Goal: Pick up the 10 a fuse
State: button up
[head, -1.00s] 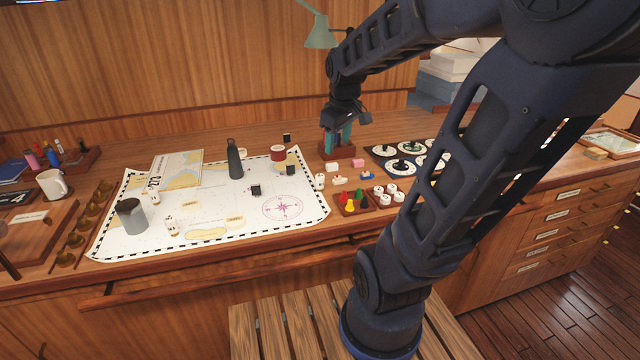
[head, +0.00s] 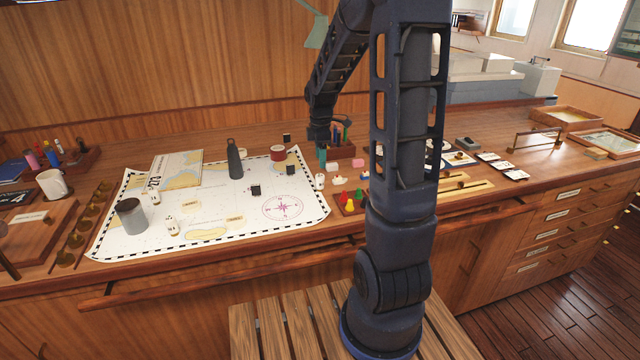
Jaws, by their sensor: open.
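Several small blocks lie on the wooden desk just right of the chart, among them a pink one (head: 358,163), a pale pink one (head: 332,166) and a whitish one (head: 340,180). They are too small to read, so I cannot tell which is the 10 A fuse. My gripper (head: 321,164) points down with teal fingers, by the chart's right edge and just left of the pale pink block. It is open, with nothing seen between its fingers. My arm hides part of the desk to the right.
A wooden holder with pens (head: 342,151) stands close behind my gripper. A tray of coloured pieces (head: 346,204) lies in front. The desk's right part holds cards and frames.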

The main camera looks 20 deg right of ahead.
aim_at(321, 175)
notch_tip(321, 175, down, 10)
jog(key=shift+s+f, duration=0.15)
jog(key=shift+f, duration=0.1)
dwell(0.5)
jog(key=shift+c, duration=0.4)
jog(key=c, duration=1)
